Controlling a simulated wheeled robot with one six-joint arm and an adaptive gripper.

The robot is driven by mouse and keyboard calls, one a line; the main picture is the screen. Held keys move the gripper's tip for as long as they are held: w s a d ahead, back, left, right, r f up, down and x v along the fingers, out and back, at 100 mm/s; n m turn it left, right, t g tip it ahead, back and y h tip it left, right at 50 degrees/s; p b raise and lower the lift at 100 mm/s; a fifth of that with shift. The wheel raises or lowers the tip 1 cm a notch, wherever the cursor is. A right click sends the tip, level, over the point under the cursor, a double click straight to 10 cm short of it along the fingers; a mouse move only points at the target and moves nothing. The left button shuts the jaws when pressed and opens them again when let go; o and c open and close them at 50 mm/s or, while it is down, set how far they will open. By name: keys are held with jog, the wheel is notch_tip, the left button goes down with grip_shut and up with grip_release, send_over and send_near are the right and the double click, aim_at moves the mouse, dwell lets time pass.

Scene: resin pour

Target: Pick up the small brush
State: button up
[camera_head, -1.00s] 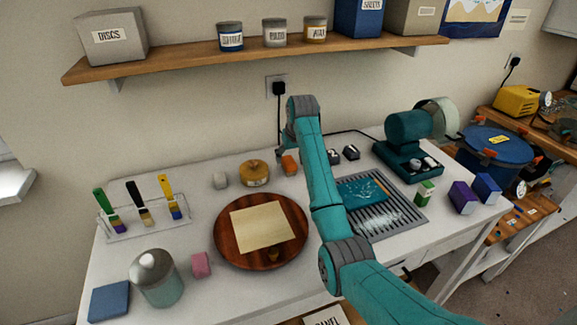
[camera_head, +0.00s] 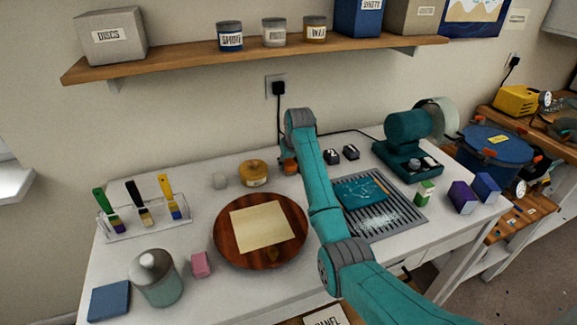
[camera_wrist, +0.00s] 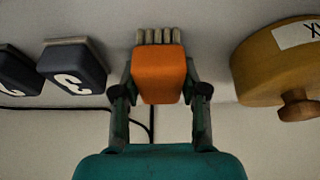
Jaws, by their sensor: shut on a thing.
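The small brush (camera_wrist: 160,78) has an orange block body and a row of pale bristles. In the wrist view it sits between the two fingers of my gripper (camera_wrist: 160,92), which is shut on it. Its bristles point towards the pale tabletop; I cannot tell whether they touch it. In the head view, the orange brush (camera_head: 290,167) shows near the back of the table, partly hidden by my arm. My gripper's fingers are hard to make out there.
A round amber tin (camera_head: 254,174) stands left of the brush, and two dark numbered blocks (camera_head: 332,157) stand right. A wooden disc (camera_head: 227,236) holds a pale sheet in front. A rack (camera_head: 150,230) of brushes stands at the left. The shelf (camera_head: 180,62) hangs above.

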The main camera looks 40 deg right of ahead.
aim_at(289, 160)
notch_tip(289, 160, up, 10)
jog(key=shift+r, duration=0.1)
dwell(0.5)
jog(key=o, duration=0.5)
jog(key=c, duration=0.4)
